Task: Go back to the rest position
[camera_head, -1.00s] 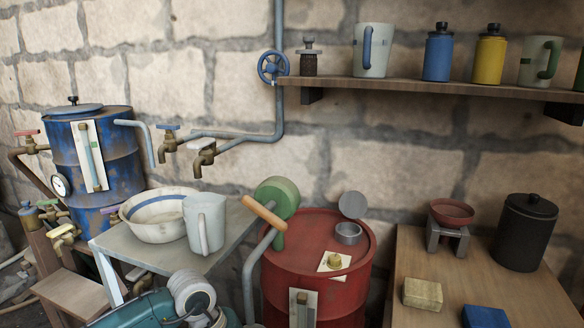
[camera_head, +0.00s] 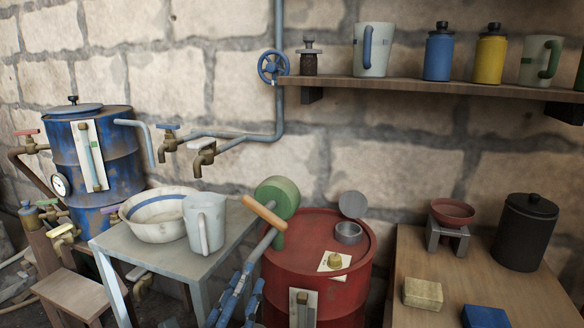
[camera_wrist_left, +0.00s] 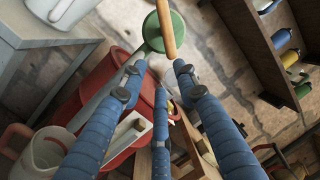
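My left gripper (camera_head: 242,285) shows at the bottom middle of the head view, in front of the red drum (camera_head: 320,235) and just right of the grey table. In the left wrist view its blue fingers (camera_wrist_left: 157,82) stand apart with nothing held between them. A green wheel (camera_head: 277,193) with a wooden handle (camera_head: 265,215) is above the gripper. In the wrist view this wheel (camera_wrist_left: 168,38) shows beyond the fingertips, and whether they touch anything there I cannot tell. My right gripper is not in view.
A grey table (camera_head: 180,262) left of the gripper bears a white bowl (camera_head: 150,230) and a pale pitcher (camera_head: 205,222). A wooden table (camera_head: 430,265) at right bears a black canister (camera_head: 525,232), a small red-topped stand and blocks. A shelf (camera_head: 430,86) runs along the wall.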

